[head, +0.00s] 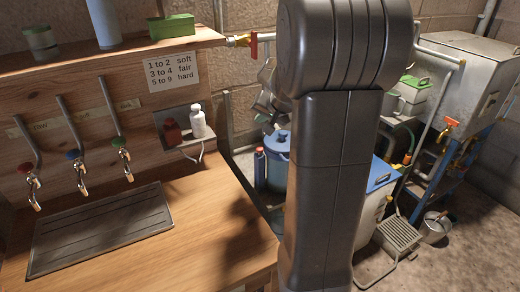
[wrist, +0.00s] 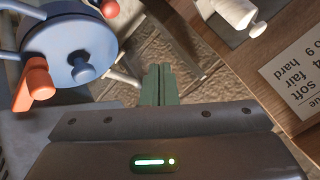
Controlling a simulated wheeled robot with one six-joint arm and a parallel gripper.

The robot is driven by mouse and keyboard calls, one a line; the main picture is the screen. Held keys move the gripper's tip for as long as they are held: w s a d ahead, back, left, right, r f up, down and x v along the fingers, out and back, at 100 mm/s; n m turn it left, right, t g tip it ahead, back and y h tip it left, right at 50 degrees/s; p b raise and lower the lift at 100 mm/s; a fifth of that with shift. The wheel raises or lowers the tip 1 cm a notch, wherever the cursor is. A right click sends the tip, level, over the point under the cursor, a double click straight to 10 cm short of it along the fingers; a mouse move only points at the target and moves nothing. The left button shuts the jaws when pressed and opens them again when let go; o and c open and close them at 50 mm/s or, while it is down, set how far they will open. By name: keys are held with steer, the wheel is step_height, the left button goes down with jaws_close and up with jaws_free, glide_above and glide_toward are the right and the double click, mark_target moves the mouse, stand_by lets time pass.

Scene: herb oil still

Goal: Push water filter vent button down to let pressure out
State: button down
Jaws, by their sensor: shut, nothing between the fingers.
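A blue-lidded canister (head: 274,165), which looks like the water filter, stands on the floor beyond the counter, partly behind my arm. Its blue top with a round central knob (wrist: 83,72) shows at upper left in the wrist view. An orange-red capped piece (wrist: 36,84) sits beside the knob, and another red piece (wrist: 108,8) is at the top edge. I cannot tell which part is the vent button. My gripper (wrist: 158,68) is shut and empty, its green-grey fingers right of the blue top and apart from it in the picture. My arm hides the fingertips in the head view.
The wooden counter (head: 190,225) has a drip tray (head: 100,230) under several taps. A white bottle (head: 198,122) stands in a wall niche, and also shows in the wrist view (wrist: 236,12). A printed card (wrist: 290,85) is at right. A blue-lidded white box (head: 376,190) stands right of my arm.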

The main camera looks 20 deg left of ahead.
mark_target(261, 150)
step_height(261, 150, down, 8)
steer(key=b, duration=0.6)
steer(key=shift+f, duration=0.15)
steer(key=shift+f+b, duration=0.15)
steer(key=shift+b, duration=0.2)
stand_by(1.4)
steer(key=shift+f+b, duration=0.25)
steer(key=shift+b, duration=0.1)
steer(key=shift+f+b, duration=0.5)
steer(key=shift+f, duration=0.05)
stand_by(0.6)
steer(key=shift+r, duration=0.1)
steer(key=shift+r+p, duration=0.65)
steer(key=shift+r, duration=0.25)
steer(key=shift+r+p, duration=1.7)
steer(key=shift+r, duration=0.8)
